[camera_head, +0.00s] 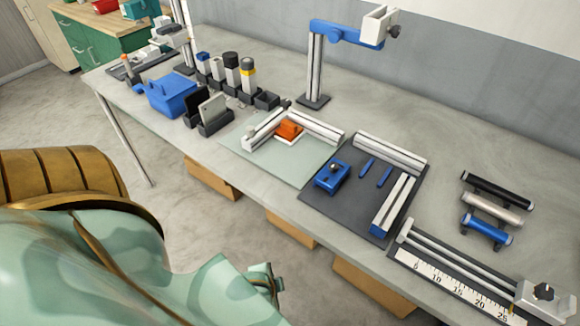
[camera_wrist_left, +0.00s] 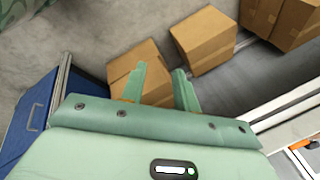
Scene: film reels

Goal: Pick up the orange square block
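The orange square block (camera_head: 289,129) sits on a pale mat (camera_head: 235,141) in the middle of the bench, inside the corner of two silver rails (camera_head: 314,129). My left arm fills the lower left of the head view. Its gripper (camera_head: 266,282) is at the bottom, in front of the bench and well apart from the block. In the left wrist view the two green fingers (camera_wrist_left: 160,69) are spread with nothing between them. An orange patch shows at that view's right edge; I cannot tell what it is. My right gripper is not in view.
A dark mat (camera_head: 345,211) with a blue clamp (camera_head: 332,177) lies right of the block. A blue bin (camera_head: 170,96) and several bottles stand left. A blue-armed stand (camera_head: 315,65) rises behind. Cardboard boxes (camera_wrist_left: 203,40) sit on the floor below.

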